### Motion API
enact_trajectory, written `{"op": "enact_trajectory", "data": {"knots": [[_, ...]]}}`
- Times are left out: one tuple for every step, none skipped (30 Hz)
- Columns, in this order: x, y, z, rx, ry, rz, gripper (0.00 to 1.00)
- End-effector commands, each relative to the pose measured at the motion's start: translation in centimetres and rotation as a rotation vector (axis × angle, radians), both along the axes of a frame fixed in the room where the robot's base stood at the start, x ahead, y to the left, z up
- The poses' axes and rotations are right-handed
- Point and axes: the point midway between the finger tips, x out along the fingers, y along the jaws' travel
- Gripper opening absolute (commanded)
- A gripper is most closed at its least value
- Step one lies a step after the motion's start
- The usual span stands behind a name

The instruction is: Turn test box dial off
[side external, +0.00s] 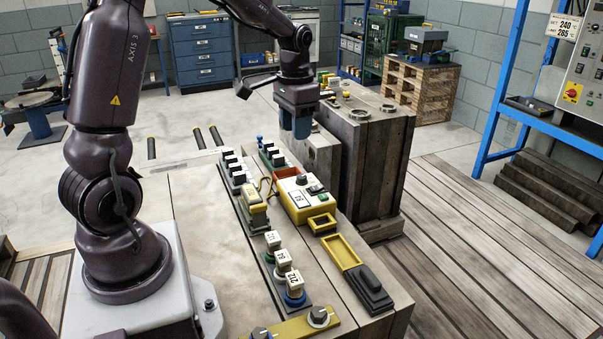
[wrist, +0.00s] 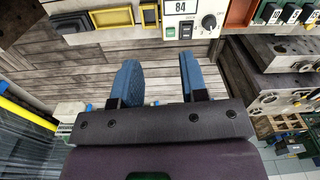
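My gripper (side external: 296,128) hangs behind the box, fingers pointing down, apart from the dial. In the wrist view my gripper (wrist: 160,80) has its blue fingers spread, with nothing between them.
Yellow trays (side external: 342,252) and a black block (side external: 369,288) sit on the bench in front of the box. Labelled knobs (side external: 284,261) and rows of switches stand left of it. A tall grey mould block (side external: 378,170) stands close behind my gripper.

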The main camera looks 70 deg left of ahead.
Motion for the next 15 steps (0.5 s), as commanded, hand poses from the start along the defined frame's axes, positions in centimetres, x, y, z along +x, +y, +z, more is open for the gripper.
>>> {"op": "enact_trajectory", "data": {"knots": [[0.8,2.0,-1.7,-0.018,0.023,-0.019,0.40],[1.3,3.0,-2.6,-0.027,0.034,-0.037,0.40],[1.8,4.4,-3.6,-0.038,0.043,-0.066,0.40],[2.2,5.3,-4.5,-0.046,0.048,-0.089,0.40],[2.5,6.3,-5.2,-0.054,0.051,-0.112,0.40],[3.0,7.4,-6.2,-0.063,0.055,-0.146,0.40],[3.3,8.3,-6.9,-0.069,0.055,-0.173,0.40],[3.6,9.0,-7.4,-0.073,0.054,-0.203,0.40],[4.1,9.9,-8.0,-0.075,0.050,-0.249,0.40],[4.6,10.5,-8.3,-0.073,0.044,-0.286,0.40],[5.1,10.9,-8.3,-0.068,0.037,-0.327,0.40],[5.8,11.2,-7.8,-0.057,0.026,-0.383,0.40],[6.2,11.6,-7.2,-0.044,0.015,-0.419,0.40],[6.4,11.8,-6.7,-0.035,0.010,-0.450,0.40],[6.5,11.9,-6.5,-0.031,0.008,-0.485,0.40]]}}
